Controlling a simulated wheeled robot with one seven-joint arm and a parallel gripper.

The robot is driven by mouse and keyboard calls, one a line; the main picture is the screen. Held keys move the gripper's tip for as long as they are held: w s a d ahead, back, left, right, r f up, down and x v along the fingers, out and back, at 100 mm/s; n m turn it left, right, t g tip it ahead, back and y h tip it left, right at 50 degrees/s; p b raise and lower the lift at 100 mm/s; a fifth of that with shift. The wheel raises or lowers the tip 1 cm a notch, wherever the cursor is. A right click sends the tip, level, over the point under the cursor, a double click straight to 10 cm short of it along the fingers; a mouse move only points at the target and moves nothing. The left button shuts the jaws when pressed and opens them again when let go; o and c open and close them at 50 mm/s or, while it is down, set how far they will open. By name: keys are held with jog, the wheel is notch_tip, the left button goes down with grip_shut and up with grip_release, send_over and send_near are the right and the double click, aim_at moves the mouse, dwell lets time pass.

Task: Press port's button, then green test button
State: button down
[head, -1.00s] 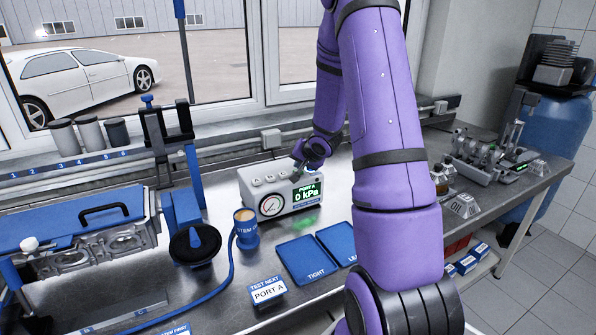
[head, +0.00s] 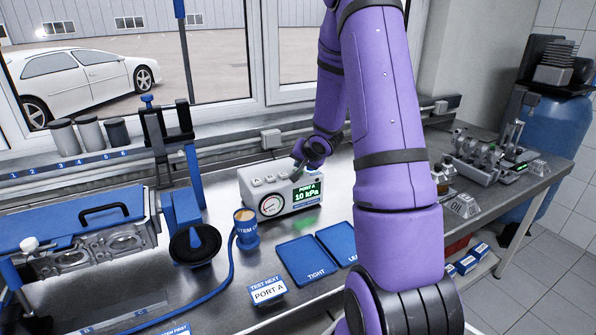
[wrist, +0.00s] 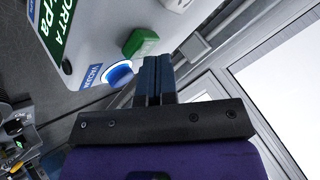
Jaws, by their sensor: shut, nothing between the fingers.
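The grey tester box (head: 262,205) stands on the bench with a round gauge, light buttons (head: 270,179) along its top and a green-lit display (head: 307,193) reading PORT A, 10 kPa. My gripper (head: 297,175) is at the top right of the box, partly hidden by my arm. In the wrist view the shut, empty fingers (wrist: 153,62) point at the box top. The green button (wrist: 140,42) is just beyond and left of the fingertips; I cannot tell whether they touch it. A blue-lit round button (wrist: 118,76) is left of the fingers. A card (head: 268,291) reads TEST NEXT, PORT A.
A blue STEM cup (head: 246,236) stands beside the tester, with a blue hose running from it. Blue trays marked TIGHT (head: 307,261) and LEAK (head: 340,240) lie in front. A blue fixture with a metal engine part (head: 105,243) is at left.

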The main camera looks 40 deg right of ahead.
jog(key=shift+r, duration=0.6)
jog(key=shift+r, duration=0.1)
jog(key=shift+r, duration=2.4)
